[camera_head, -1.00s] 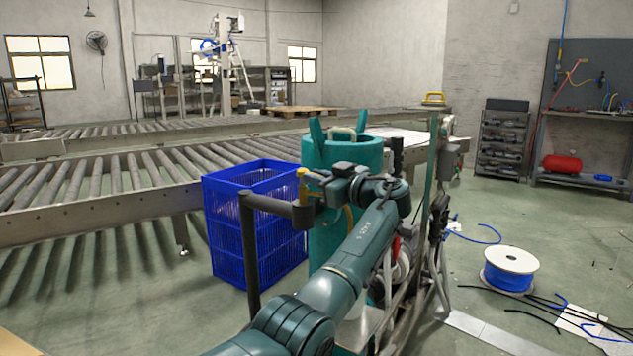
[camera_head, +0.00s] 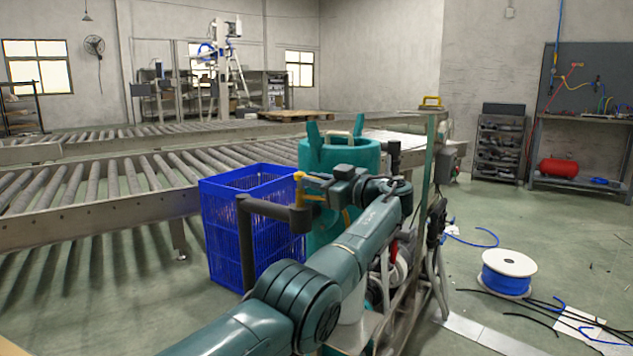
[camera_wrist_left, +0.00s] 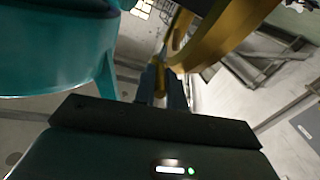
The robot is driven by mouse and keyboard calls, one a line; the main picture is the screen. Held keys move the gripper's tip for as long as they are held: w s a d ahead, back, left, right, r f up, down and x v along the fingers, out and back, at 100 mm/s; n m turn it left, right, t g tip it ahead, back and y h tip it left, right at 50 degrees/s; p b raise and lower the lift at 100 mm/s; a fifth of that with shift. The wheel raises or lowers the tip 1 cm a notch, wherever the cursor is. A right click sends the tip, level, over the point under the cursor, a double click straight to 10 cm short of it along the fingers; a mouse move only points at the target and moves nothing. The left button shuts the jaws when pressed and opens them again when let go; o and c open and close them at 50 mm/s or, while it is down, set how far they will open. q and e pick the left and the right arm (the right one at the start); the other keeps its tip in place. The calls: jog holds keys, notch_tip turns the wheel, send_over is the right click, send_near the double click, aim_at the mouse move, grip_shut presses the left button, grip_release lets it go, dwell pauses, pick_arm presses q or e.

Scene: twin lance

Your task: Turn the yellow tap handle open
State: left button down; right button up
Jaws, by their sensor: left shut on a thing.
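The yellow tap handle (camera_head: 299,191) stands at the end of a dark bent pipe (camera_head: 268,209), in front of a teal tank (camera_head: 340,152). My left gripper (camera_head: 314,186) reaches it from the right and is shut on it. In the left wrist view the yellow handle (camera_wrist_left: 159,78) shows between the fingers, partly hidden by the dark gripper body. A larger curved yellow part (camera_wrist_left: 215,38) is close by there. The exact angle of the handle is hard to tell. My right gripper is not in view.
A blue crate (camera_head: 225,230) stands left of the pipe, beside a roller conveyor (camera_head: 100,195). Hoses and a metal frame are close to my arm on the right. A cable spool (camera_head: 508,268) and loose cables lie on the floor at the right.

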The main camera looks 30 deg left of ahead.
pick_arm(q)
jog(key=shift+a+r, duration=0.1)
jog(key=c, duration=1.5)
grip_release()
jog(key=shift+o, duration=0.2)
jog(key=s+d+p, duration=0.1)
jog(key=s+d, duration=0.1)
jog(key=d, duration=1.1)
jog(key=shift+s+p, duration=0.3)
jog(key=shift+p, duration=0.05)
